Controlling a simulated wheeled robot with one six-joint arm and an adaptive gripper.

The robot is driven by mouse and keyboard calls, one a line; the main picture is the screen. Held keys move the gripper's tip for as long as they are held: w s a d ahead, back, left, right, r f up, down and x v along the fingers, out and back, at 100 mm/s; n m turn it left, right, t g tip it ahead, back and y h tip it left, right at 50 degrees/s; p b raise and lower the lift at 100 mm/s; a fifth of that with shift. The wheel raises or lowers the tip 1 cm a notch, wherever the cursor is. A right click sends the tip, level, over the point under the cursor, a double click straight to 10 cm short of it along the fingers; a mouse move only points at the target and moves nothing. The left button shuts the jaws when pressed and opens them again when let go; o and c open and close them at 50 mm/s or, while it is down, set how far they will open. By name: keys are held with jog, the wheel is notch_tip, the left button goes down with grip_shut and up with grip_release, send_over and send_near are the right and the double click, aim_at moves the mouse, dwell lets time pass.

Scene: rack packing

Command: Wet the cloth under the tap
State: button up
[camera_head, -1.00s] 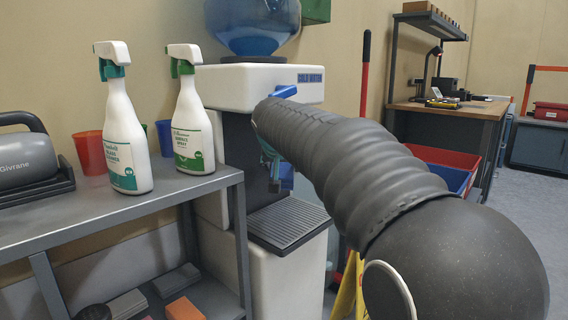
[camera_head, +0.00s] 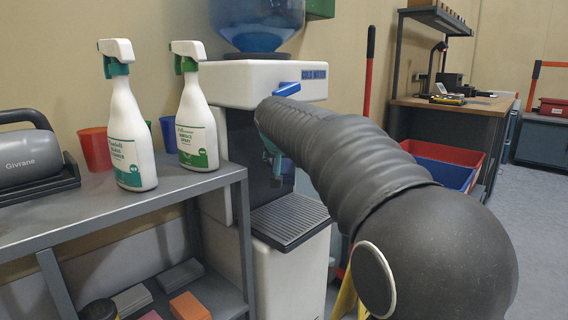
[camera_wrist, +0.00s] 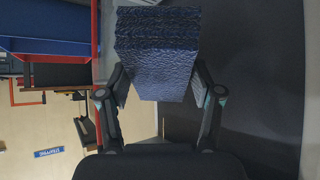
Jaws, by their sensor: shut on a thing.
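A dark blue textured cloth (camera_wrist: 157,50), folded into a thick block, is pinched between the two fingers of my gripper (camera_wrist: 160,90) in the wrist view. In the head view my gripper is in the recess of the water cooler (camera_head: 225,85), mostly hidden behind my arm. It is above the grey drip tray (camera_head: 291,219). The cooler's blue tap lever (camera_head: 287,89) shows just above my arm. The tap's outlet is hidden, and I cannot tell whether water is running or whether the cloth is wet.
Two spray bottles (camera_head: 128,130), a red cup (camera_head: 95,149) and a grey case (camera_head: 30,160) stand on the metal shelf (camera_head: 75,205) at the left. A red and blue bin (camera_head: 445,165) and a workbench (camera_head: 455,110) are behind my arm. Open floor lies at the right.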

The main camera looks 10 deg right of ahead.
jog(key=shift+s+b, duration=2.15)
jog(key=shift+s, duration=1.8)
jog(key=p, duration=0.1)
send_near(290, 174)
jog(key=shift+s+d, duration=0.7)
jog(key=shift+d, duration=0.05)
jog(key=x, duration=0.3)
jog(key=a+b+x, duration=0.1)
jog(key=x, duration=0.2)
jog(key=shift+w+a+f, duration=0.15)
jog(key=shift+w, duration=0.2)
jog(key=shift+w+p, duration=0.35)
jog(key=shift+w, duration=0.15)
